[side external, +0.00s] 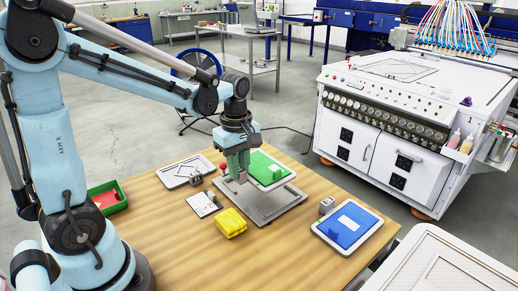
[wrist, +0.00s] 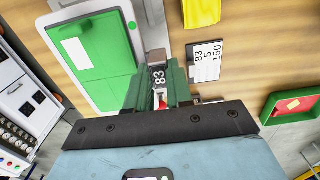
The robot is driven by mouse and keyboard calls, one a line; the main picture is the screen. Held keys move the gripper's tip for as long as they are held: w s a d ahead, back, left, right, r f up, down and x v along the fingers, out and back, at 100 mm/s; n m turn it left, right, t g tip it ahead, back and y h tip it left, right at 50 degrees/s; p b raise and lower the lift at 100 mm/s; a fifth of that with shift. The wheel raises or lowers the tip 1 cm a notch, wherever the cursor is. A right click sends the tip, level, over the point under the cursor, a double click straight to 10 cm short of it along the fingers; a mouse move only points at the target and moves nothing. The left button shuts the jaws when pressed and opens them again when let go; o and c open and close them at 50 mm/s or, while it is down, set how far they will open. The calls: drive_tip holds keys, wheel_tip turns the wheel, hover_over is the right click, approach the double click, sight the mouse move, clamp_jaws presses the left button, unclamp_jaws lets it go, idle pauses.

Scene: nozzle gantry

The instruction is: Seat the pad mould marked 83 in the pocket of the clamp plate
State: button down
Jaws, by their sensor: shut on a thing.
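My gripper (side external: 238,168) points down with its green fingers closed on the pad mould marked 83. A bit of red shows between the fingers too. The pocket is not clearly visible; fingers and mould cover that area.
A card (side external: 203,205) reads 83, 5, 150 in the wrist view (wrist: 205,62). A yellow block (side external: 231,222) lies near the stand. A blue board (side external: 347,226) and a grey block (side external: 327,205) are to the right. A white tray (side external: 186,172) and green bin (side external: 106,198) are left.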

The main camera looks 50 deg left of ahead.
sight(239, 182)
drive_tip(key=shift+f, duration=2.45)
drive_tip(key=shift+f, duration=0.9)
drive_tip(key=c, duration=0.9)
unclamp_jaws()
drive_tip(key=shift+r, duration=3.5)
